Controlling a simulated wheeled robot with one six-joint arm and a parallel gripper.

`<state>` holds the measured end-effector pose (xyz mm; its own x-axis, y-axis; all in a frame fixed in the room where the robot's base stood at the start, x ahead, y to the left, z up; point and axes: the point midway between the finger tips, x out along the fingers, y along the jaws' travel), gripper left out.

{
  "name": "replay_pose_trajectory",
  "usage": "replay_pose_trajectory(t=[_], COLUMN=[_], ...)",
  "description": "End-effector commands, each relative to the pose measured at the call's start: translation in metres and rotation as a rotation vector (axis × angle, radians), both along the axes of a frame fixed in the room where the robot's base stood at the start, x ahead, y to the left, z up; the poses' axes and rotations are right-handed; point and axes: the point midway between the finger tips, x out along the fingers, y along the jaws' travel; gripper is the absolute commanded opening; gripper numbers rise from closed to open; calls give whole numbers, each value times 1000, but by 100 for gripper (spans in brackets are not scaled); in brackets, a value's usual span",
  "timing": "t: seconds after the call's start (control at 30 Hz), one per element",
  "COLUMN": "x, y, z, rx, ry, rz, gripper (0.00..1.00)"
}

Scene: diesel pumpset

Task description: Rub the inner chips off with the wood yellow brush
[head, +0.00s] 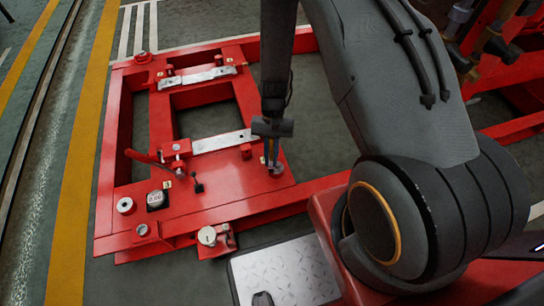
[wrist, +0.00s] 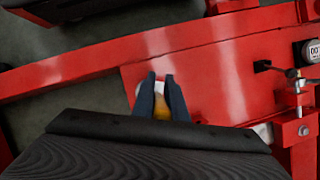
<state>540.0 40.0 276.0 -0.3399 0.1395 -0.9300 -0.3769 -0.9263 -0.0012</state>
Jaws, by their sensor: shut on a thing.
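My gripper (head: 270,158) points down at the right front corner of the red frame's plate (head: 225,190). In the wrist view my gripper (wrist: 161,84) has its two dark fingers close together around a small yellow part (wrist: 161,108), which looks like the yellow brush; most of it is hidden by the fingers. A pale round fitting (head: 278,169) sits on the plate right by the fingertips. I cannot tell whether the held thing touches it. A whitish edge also shows beside the fingers in the wrist view. No chips can be made out.
On the plate stand a round dial (head: 157,199), a small black lever (head: 198,184) and a red-handled clamp (head: 150,158). Metal bars (head: 224,141) cross the frame's openings. A checkered metal plate (head: 283,272) lies in front. Red machinery stands at the right; floor at the left is clear.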

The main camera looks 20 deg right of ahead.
Motion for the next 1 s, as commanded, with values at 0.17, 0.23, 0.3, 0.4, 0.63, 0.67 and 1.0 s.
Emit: replay_pose_trajectory(t=[0.17,0.23,0.3,0.4,0.63,0.67,1.0], x=[0,0,0,0,0,0,0], y=[-7,-10,-11,-13,-21,-22,-32], z=[1,1,1,1,0,0,-1], rx=[-1,-1,0,0,-1,0,-1], ry=[-1,-1,0,0,0,0,-1], rz=[-3,-2,-1,-1,-2,-1,-1], gripper=[0,0,0,0,0,0,0])
